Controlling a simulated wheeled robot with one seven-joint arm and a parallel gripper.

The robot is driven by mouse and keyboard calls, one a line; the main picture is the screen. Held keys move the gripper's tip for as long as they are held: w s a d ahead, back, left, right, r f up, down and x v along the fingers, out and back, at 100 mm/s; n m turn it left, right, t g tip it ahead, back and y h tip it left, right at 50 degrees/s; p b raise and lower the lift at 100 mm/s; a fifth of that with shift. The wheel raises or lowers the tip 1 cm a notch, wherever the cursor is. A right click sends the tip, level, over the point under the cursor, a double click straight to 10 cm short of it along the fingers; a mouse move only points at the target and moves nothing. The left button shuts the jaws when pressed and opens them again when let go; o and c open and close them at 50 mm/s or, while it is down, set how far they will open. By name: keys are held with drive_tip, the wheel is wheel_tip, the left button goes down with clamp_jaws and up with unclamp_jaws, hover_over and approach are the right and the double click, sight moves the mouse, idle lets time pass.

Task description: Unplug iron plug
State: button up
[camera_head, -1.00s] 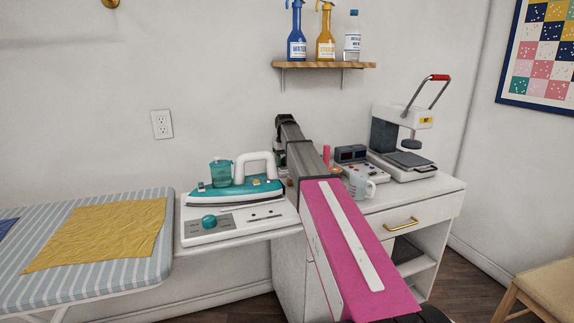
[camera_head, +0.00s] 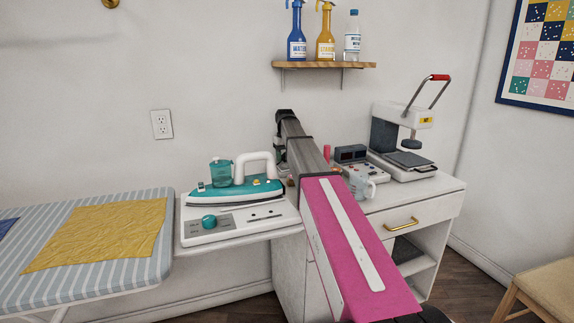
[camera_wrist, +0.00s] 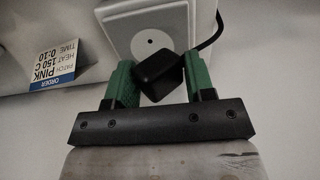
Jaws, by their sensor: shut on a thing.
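A black plug (camera_wrist: 157,72) with a dark cord (camera_wrist: 211,37) is between the green fingers of my gripper (camera_wrist: 160,82) in the wrist view. My gripper is shut on it, and the plug sits tilted. A white socket box (camera_wrist: 149,22) with a round dark hole is right behind the plug. I cannot tell whether the prongs are inside it. In the head view the teal and white iron (camera_head: 235,189) stands on its white base, left of my arm. My arm hides the plug and socket there.
A card with printed heat settings (camera_wrist: 53,54) is left of the socket. In the head view, a mug (camera_head: 361,184), a small dark device (camera_head: 350,153) and a heat press (camera_head: 403,150) stand right of my arm. A bottle shelf (camera_head: 325,65) hangs above.

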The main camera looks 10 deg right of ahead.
sight(285, 153)
drive_tip(key=shift+r, duration=1.95)
